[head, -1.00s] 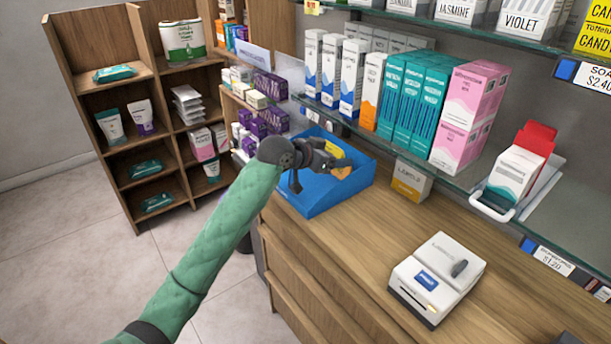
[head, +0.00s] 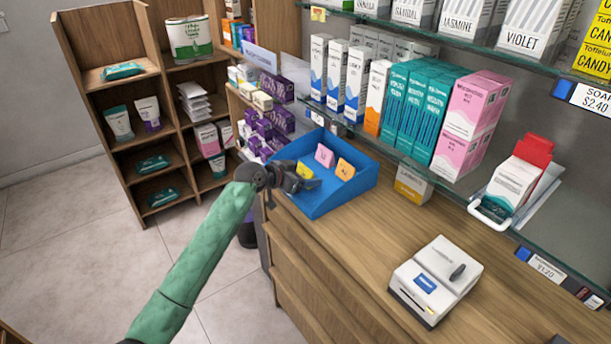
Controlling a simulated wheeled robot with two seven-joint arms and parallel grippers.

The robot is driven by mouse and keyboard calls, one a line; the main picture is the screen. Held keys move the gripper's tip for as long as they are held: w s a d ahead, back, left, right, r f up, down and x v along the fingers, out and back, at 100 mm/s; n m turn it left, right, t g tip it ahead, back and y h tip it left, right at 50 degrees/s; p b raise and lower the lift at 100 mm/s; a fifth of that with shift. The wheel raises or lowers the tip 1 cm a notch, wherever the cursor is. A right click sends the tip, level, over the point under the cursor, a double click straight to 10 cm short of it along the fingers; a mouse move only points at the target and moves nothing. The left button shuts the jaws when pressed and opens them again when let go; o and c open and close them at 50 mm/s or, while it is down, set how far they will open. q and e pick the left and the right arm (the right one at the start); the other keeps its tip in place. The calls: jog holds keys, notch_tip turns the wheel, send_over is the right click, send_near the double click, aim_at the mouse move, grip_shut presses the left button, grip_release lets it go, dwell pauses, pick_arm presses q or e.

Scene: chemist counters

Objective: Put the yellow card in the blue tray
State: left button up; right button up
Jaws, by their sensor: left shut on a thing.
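The blue tray (head: 330,204) stands on the wooden counter near its left end. A pink card (head: 324,155) and an orange card (head: 345,169) stand inside it. The small yellow card (head: 304,171) shows at the fingers of my left gripper (head: 303,183), over the tray's left side. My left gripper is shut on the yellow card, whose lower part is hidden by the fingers. I cannot tell whether the card touches the tray floor. My right gripper is not in view.
A white card machine (head: 436,278) sits on the counter to the right. A glass shelf with medicine boxes (head: 415,105) overhangs the counter behind the tray. A small yellow-and-white box (head: 411,186) stands right of the tray. The counter between tray and machine is clear.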

pick_arm(q)
jog(key=shift+f, duration=0.4)
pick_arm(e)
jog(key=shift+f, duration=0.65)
pick_arm(q)
jog(key=shift+f, duration=0.15)
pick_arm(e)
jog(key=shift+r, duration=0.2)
pick_arm(q)
jog(key=o, duration=1)
jog(key=shift+c, duration=0.2)
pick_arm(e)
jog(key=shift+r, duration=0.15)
